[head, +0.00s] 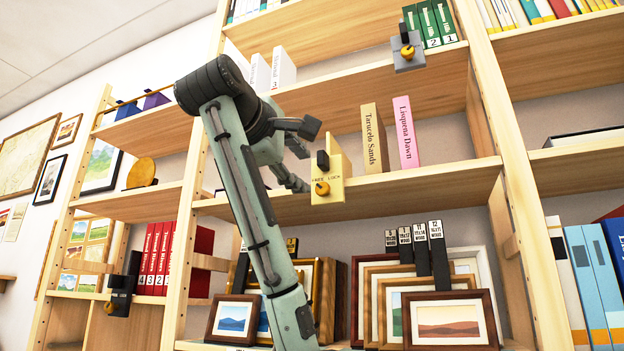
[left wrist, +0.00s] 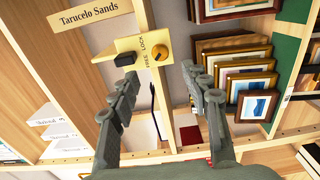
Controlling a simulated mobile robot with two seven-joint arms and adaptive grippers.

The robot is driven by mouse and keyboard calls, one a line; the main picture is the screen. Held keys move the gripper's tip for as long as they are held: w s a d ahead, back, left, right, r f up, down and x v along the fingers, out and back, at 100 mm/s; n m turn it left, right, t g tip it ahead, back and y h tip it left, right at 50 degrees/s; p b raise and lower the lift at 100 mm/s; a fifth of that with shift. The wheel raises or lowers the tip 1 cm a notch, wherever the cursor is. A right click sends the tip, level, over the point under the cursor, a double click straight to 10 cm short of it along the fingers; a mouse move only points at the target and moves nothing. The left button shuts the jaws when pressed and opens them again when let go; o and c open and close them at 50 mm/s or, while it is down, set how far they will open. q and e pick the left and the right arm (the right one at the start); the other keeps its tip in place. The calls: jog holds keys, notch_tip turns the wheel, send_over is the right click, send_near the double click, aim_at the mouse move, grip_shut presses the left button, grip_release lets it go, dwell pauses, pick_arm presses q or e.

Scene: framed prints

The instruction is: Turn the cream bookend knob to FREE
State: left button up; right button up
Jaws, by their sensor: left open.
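The cream bookend (head: 340,168) stands at the front edge of the middle shelf. Its front plate (head: 329,197) carries a FREE LOCK label, a round orange-yellow knob (head: 322,188) and a black block (head: 323,160). In the left wrist view the knob (left wrist: 160,53) and black block (left wrist: 125,59) show on the plate (left wrist: 140,44). I cannot tell which word the knob points to. My left gripper (head: 299,138) is open and empty, just left of the bookend. In the wrist view its fingertips (left wrist: 159,74) lie apart, with the knob just beyond the gap. My right gripper is not in view.
A tan book, Tarucelo Sands (head: 375,140), and a pink book (head: 406,132) stand right of the bookend. Framed prints (head: 449,318) fill the shelf below. A grey bookend (head: 408,52) with a similar knob is above; a black one (head: 119,297) is lower left.

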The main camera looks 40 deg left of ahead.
pick_arm(q)
jog(key=shift+v, duration=1.25)
